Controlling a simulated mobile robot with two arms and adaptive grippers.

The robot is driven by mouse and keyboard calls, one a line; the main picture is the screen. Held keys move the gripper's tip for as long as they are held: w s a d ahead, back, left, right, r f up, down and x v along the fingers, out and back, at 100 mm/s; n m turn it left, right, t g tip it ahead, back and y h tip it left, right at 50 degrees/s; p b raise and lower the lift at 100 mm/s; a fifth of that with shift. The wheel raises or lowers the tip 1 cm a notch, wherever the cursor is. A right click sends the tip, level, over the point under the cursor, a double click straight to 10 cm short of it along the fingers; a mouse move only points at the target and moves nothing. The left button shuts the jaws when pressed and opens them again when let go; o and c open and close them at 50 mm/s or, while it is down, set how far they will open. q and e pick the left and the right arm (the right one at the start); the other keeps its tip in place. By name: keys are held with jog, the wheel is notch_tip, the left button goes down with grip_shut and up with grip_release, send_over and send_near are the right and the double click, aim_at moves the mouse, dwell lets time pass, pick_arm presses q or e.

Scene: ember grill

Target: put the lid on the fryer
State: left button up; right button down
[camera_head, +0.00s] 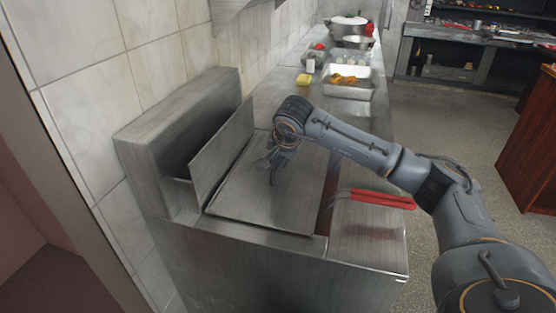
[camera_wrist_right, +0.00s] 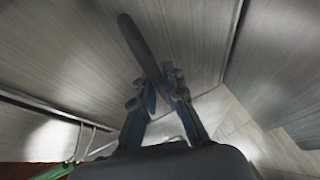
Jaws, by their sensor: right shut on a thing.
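The lid (camera_head: 265,208) is a flat steel panel lying over the top of the steel fryer (camera_head: 250,270) at the left. Its surface also fills much of the wrist view (camera_wrist_right: 60,60). My right gripper (camera_head: 274,168) is above the lid. In the wrist view the right gripper (camera_wrist_right: 160,88) is shut on the lid's dark bar handle (camera_wrist_right: 138,42). I cannot tell whether the lid rests fully on the rim. A narrow dark gap shows along its right side. My left gripper is not in view.
A tilted steel panel (camera_head: 222,152) stands behind the lid, against the fryer's raised back (camera_head: 165,130). Red handles (camera_head: 382,199) stick out at the fryer's right. Along the counter are a yellow item (camera_head: 304,80), a food tray (camera_head: 349,90) and a pot (camera_head: 347,28).

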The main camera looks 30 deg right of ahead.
jog(key=shift+f+b, duration=0.25)
jog(key=shift+b, duration=0.05)
jog(key=c, duration=1.3)
grip_release()
jog(key=shift+c, duration=0.2)
jog(key=shift+s+f, duration=0.1)
jog(key=shift+f, duration=0.05)
jog(key=v, duration=1.2)
